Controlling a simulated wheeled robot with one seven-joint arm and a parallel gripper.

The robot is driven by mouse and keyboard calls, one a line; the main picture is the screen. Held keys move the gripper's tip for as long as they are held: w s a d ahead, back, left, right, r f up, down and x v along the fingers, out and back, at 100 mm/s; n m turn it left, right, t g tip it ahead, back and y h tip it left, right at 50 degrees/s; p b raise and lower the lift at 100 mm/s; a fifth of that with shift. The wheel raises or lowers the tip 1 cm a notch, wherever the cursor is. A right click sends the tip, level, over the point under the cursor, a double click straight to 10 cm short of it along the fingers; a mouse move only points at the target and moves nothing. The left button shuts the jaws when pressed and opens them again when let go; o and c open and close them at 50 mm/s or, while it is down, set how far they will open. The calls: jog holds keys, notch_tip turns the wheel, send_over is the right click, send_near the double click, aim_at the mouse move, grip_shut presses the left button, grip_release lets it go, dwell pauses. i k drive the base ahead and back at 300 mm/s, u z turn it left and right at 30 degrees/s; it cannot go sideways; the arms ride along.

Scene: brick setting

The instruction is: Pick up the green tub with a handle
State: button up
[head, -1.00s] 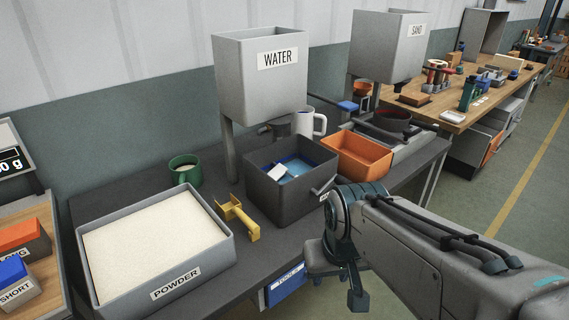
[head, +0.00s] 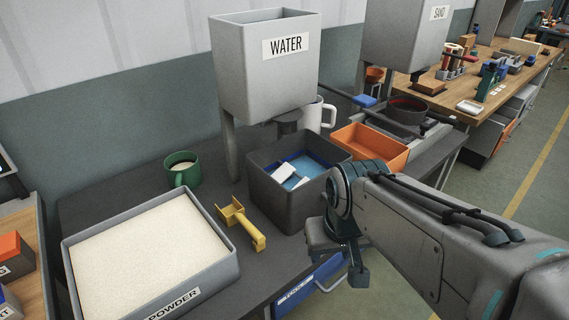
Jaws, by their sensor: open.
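The green tub with a handle (head: 182,169) stands upright on the dark bench, behind the powder tray and left of the water tank. Its handle faces the front, and something pale shows inside it. My gripper (head: 339,260) is open and empty at the bench's front edge, pointing down, in front of the dark grey bin. It is well to the right of the green tub and nearer to the camera, apart from it.
The powder tray (head: 150,262) and a yellow scoop (head: 241,222) lie in front of the tub. The water tank (head: 262,68) stands over the bench. A dark grey bin (head: 277,204), an orange bin (head: 369,149) and a white mug (head: 327,116) are to the right.

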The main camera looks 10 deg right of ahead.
aim_at(183, 168)
jog(key=u, duration=2.1)
jog(key=k, duration=0.7)
jog(key=z, duration=0.55)
jog(key=i, duration=0.95)
